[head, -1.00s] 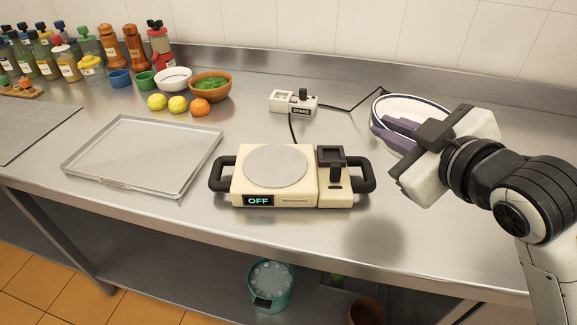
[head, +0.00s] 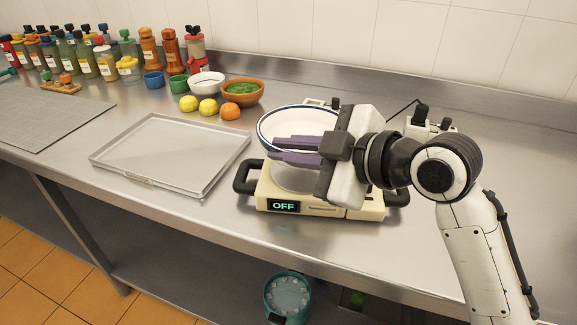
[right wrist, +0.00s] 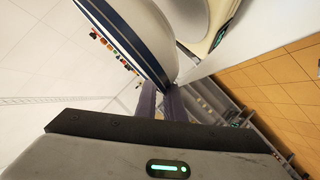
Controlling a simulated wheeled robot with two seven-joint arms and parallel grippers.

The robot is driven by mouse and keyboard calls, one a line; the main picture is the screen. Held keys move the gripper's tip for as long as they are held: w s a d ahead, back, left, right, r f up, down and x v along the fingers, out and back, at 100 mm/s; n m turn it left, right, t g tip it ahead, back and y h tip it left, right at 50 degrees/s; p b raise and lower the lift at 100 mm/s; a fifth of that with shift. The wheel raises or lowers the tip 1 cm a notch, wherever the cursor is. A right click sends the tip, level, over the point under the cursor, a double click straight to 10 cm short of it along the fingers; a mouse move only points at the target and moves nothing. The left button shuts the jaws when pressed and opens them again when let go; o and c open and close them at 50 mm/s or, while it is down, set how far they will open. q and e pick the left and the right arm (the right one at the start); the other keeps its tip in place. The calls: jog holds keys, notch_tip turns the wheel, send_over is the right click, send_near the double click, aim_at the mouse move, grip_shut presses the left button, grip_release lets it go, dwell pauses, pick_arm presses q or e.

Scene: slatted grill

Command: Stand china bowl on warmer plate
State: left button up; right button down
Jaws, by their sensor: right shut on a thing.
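The white china bowl with a blue rim (head: 290,117) is held by my right gripper (head: 288,150), whose purple fingers are shut on its near side. The bowl is above the back of the cream warmer (head: 330,211), hiding part of its round grey plate (head: 290,180). I cannot tell whether bowl and plate touch. The warmer's display reads OFF. In the right wrist view the bowl (right wrist: 140,40) fills the top middle, beside the fingers (right wrist: 160,103), with the warmer (right wrist: 208,25) close to it. My left gripper is not in view.
An empty metal tray (head: 170,155) lies left of the warmer. Lemons and an orange (head: 230,111), a brown bowl of greens (head: 242,92) and a white bowl (head: 207,83) stand behind it. A socket box with a cord (head: 430,125) is at the back right.

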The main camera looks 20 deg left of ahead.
notch_tip(320, 180, down, 3)
jog(key=shift+f, duration=0.15)
jog(key=c, duration=1.8)
grip_release()
jog(key=shift+f, duration=0.1)
jog(key=shift+c, duration=0.2)
jog(key=shift+d, duration=0.1)
jog(key=v, duration=1.2)
jog(key=shift+b, duration=0.3)
